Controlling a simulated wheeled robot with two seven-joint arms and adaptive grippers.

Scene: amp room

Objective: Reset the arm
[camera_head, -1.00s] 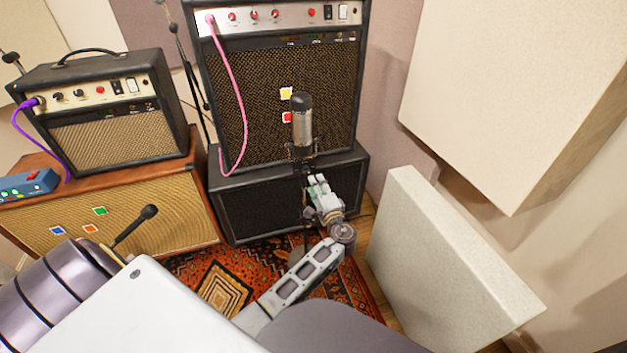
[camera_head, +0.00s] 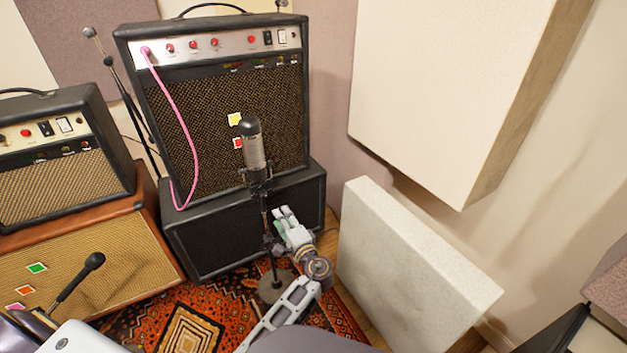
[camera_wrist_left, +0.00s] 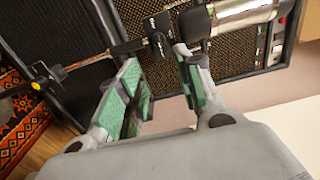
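My left gripper (camera_head: 281,217) is in the middle of the head view, beside the stand of a large silver-and-black microphone (camera_head: 254,150) and below its body. In the left wrist view the gripper's (camera_wrist_left: 157,70) two green-padded fingers are spread with a gap and nothing between them. The microphone's silver body (camera_wrist_left: 240,12) and its dark mount (camera_wrist_left: 158,36) lie just beyond the fingertips. I cannot tell whether a fingertip touches the mount. My right gripper is not in view.
A tall black amp (camera_head: 215,100) stands on a black cabinet (camera_head: 200,238) behind the microphone. A smaller amp (camera_head: 60,165) and a dark microphone (camera_head: 78,275) are at left. A pale panel (camera_head: 410,265) leans at right. A patterned rug (camera_head: 190,325) covers the floor.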

